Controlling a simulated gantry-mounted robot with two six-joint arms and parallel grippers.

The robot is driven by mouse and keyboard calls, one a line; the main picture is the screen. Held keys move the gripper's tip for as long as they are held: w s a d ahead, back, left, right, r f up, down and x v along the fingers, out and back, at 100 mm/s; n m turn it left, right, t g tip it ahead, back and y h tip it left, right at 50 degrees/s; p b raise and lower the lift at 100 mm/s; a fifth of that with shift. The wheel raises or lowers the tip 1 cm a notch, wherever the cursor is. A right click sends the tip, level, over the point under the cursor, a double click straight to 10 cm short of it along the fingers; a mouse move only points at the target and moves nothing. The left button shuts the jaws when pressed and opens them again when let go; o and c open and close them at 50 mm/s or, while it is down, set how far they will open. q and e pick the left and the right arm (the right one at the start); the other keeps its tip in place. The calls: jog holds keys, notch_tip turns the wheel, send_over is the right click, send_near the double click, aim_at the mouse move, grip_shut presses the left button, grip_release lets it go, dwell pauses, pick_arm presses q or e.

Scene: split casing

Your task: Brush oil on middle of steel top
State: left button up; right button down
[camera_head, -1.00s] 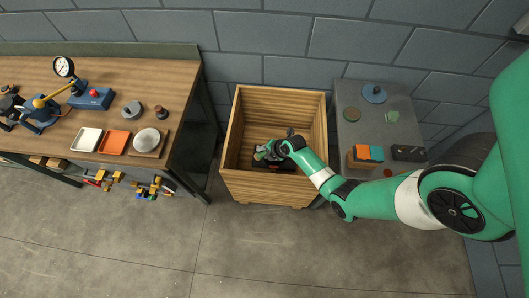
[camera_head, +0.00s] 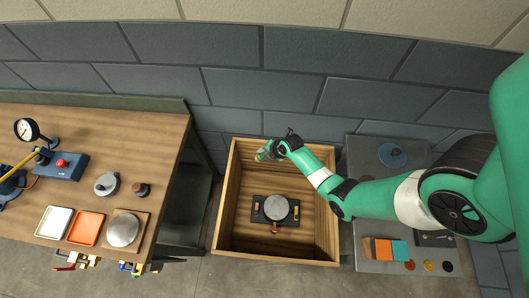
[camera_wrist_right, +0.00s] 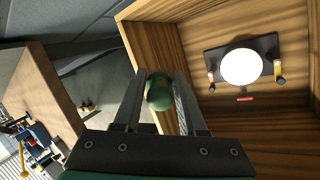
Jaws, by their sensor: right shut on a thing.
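A round grey steel top (camera_head: 276,207) sits on a dark plate (camera_head: 257,211) on the floor of the wooden crate; it looks bright white in the right wrist view (camera_wrist_right: 241,67). My right gripper (camera_head: 264,153) is at the crate's back-left part, above and apart from the steel top. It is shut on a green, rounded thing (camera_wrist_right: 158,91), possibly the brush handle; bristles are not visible. I cannot tell whether oil is on the steel top. My left gripper is not in view.
The wooden crate's walls (camera_head: 228,190) surround the steel top. A wooden workbench (camera_head: 150,130) with a gauge, trays and discs stands left. A grey table (camera_head: 370,160) right holds a blue lidded thing (camera_head: 392,155) and coloured blocks (camera_head: 384,249), partly behind my arm.

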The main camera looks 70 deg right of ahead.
pick_arm(q)
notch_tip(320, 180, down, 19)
jog(key=b, duration=1.9)
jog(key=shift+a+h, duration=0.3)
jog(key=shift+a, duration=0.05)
pick_arm(e)
jog(key=s+a+f+n+g, duration=0.1)
jog(key=s+a+f+n, duration=0.1)
jog(key=f, duration=0.8)
jog(key=s+a+f+n+g, duration=0.1)
jog(key=s+a+f+n, duration=0.2)
jog(key=f, duration=0.7)
jog(key=s+a+f+n+g, duration=0.1)
jog(key=s+a+f+n, duration=0.2)
jog(key=a+f+n, duration=0.3)
jog(key=a+f, duration=0.3)
jog(key=f, duration=0.1)
pick_arm(q)
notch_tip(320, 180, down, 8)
jog(key=b, duration=0.8)
pick_arm(e)
notch_tip(320, 180, down, 8)
jog(key=shift+s+a+r, duration=0.1)
jog(key=shift+r, duration=0.05)
pick_arm(q)
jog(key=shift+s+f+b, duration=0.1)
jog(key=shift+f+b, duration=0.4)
jog(key=shift+b, duration=0.05)
pick_arm(e)
jog(key=shift+f, duration=0.6)
